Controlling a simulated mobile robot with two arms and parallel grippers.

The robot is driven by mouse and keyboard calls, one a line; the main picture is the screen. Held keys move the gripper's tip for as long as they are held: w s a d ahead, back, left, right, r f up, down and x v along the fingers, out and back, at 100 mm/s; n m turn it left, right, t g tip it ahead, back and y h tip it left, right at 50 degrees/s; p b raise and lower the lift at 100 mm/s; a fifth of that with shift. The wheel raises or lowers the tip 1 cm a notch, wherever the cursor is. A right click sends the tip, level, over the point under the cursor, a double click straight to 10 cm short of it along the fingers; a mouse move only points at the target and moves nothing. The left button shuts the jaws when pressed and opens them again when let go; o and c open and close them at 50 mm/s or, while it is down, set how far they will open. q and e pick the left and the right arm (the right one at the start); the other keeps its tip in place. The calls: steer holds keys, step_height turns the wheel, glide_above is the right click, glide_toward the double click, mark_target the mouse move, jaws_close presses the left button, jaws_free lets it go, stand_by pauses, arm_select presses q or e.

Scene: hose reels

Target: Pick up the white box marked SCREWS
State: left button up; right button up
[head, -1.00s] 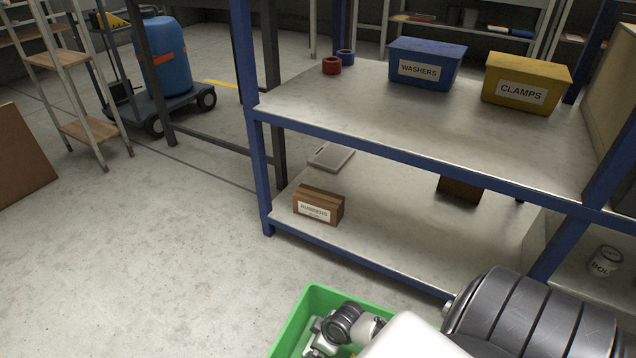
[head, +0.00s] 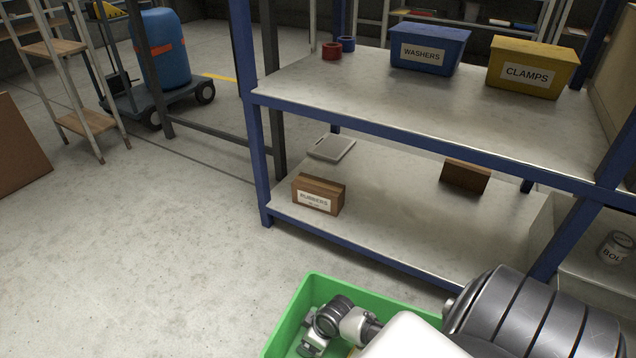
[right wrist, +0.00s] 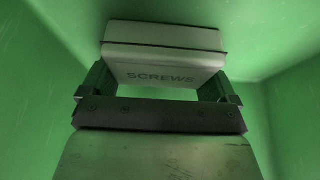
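The white box marked SCREWS (right wrist: 163,72) is in the right wrist view, inside green walls, with its label facing the camera. My right gripper (right wrist: 160,82) has one finger at each side of the box, and the fingers are set wide apart. Whether they press on the box or stand just clear of it, I cannot tell. In the head view, my right arm reaches into the green bin (head: 290,325) at the bottom centre, and the box cannot be made out there. My left gripper is not in view.
A blue-framed shelf (head: 400,120) stands beyond the bin. It holds a blue WASHERS bin (head: 428,52), a yellow CLAMPS bin (head: 532,68) and, below, a brown box (head: 318,195). Open floor (head: 140,240) lies at left.

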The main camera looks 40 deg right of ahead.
steer(key=shift+c, duration=1.4)
steer(key=shift+r, duration=0.15)
